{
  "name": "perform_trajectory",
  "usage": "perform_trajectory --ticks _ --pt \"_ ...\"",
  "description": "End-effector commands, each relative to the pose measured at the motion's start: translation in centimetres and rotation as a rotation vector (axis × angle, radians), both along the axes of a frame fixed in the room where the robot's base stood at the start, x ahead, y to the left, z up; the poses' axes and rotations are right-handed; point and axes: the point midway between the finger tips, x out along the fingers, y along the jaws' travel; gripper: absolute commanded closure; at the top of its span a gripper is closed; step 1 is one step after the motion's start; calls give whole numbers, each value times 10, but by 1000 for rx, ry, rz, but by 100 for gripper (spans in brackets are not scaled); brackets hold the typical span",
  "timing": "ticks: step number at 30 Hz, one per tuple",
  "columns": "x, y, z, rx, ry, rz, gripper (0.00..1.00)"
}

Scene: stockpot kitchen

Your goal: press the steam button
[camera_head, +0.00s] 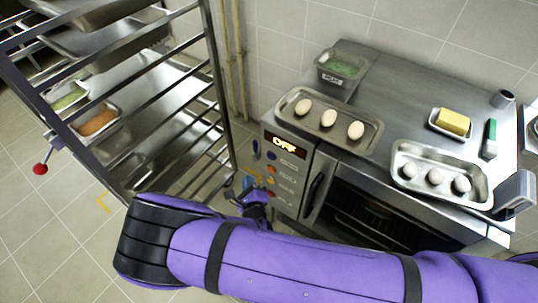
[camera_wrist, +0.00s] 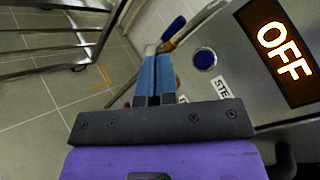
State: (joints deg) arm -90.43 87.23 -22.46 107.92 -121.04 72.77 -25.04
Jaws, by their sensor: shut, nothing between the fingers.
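The steam button is a round blue button (camera_wrist: 205,59) on the steel oven front in the wrist view. A partly visible label beginning "STE" (camera_wrist: 221,86) is beside it. In the head view, a blue button (camera_head: 272,156) sits just below the lit "OFF" display (camera_head: 285,145). My gripper (camera_wrist: 157,62) is shut and empty, its blue fingers side by side. In the wrist view its tips are left of the blue button and apart from it in the picture. In the head view my gripper (camera_head: 253,187) is in front of the lower left panel.
A wheeled tray rack (camera_head: 222,120) stands left of the oven. A blue-handled tool (camera_wrist: 173,28) is at the oven's left edge, close to my fingertips in the picture. Trays of eggs (camera_head: 330,115) and other food stand on the oven top. Tiled floor is free below.

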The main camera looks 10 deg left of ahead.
Motion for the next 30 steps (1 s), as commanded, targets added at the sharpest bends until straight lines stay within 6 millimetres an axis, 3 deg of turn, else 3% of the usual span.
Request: perform_trajectory --ticks 14,30 --pt "2 -1 -2 -5 -1 5 100" --pt "57 -24 -1 -5 -1 4 100"
